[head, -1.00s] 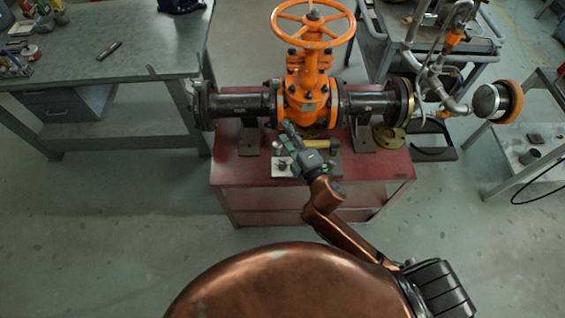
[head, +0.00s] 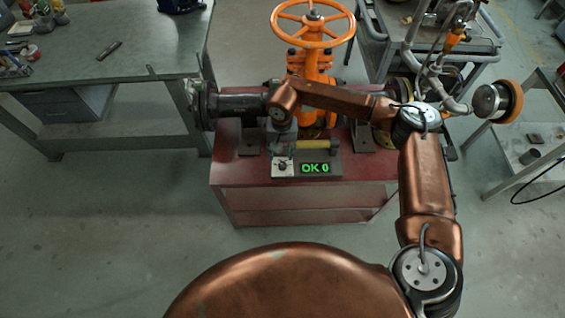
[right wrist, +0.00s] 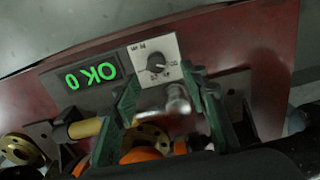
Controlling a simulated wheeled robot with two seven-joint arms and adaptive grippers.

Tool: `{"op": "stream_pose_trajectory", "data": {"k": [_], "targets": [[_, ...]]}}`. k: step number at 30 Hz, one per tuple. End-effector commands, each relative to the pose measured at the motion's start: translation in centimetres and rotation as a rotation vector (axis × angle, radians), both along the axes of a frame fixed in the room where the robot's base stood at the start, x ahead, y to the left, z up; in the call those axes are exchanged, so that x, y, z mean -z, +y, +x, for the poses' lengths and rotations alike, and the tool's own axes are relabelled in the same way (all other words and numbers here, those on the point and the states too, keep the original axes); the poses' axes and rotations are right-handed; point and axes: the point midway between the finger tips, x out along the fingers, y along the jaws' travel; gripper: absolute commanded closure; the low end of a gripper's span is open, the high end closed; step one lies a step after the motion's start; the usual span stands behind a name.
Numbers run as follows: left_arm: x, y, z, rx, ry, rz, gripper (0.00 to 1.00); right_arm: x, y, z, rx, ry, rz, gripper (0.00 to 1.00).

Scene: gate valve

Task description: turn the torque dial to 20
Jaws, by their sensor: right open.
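The torque dial (head: 282,167) is a small dark knob on a white plate at the left of the tester on the red bench. It shows larger in the right wrist view (right wrist: 155,63), with marks around it too small to read. The tester's black display (head: 316,168) reads "OK 0" in green, and it appears upside down in the right wrist view (right wrist: 92,75). My right gripper (right wrist: 168,92) is open, its green fingers spread just short of the dial plate. In the head view my arm partly hides it. A blurred silver metal part (right wrist: 176,104) shows between the fingers.
A yellow-handled tool (head: 312,145) lies behind the display. The orange gate valve (head: 312,65) with its handwheel and dark pipe (head: 240,104) stands behind. The red bench top (head: 235,170) is clear left of the tester.

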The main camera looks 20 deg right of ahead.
Motion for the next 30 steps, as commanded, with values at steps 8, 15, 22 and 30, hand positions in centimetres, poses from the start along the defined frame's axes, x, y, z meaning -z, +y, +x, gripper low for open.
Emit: {"op": "stream_pose_trajectory", "data": {"k": [8,15,22,30], "targets": [[0.3,0.0,-0.1,0.000,0.001,0.000,0.60,1.9,-0.8,0.2,-0.009,0.001,-0.027,0.60],[0.8,0.0,-0.3,0.000,0.005,0.000,0.60,5.7,-0.7,0.1,-0.009,0.003,-0.024,0.60],[1.0,0.0,-0.4,0.000,0.007,0.000,0.60,7.6,-0.6,0.2,-0.009,0.000,-0.023,0.60],[1.0,0.0,-0.4,0.001,0.006,0.000,0.60,7.6,-0.6,0.2,-0.009,-0.001,-0.023,0.64]]}}
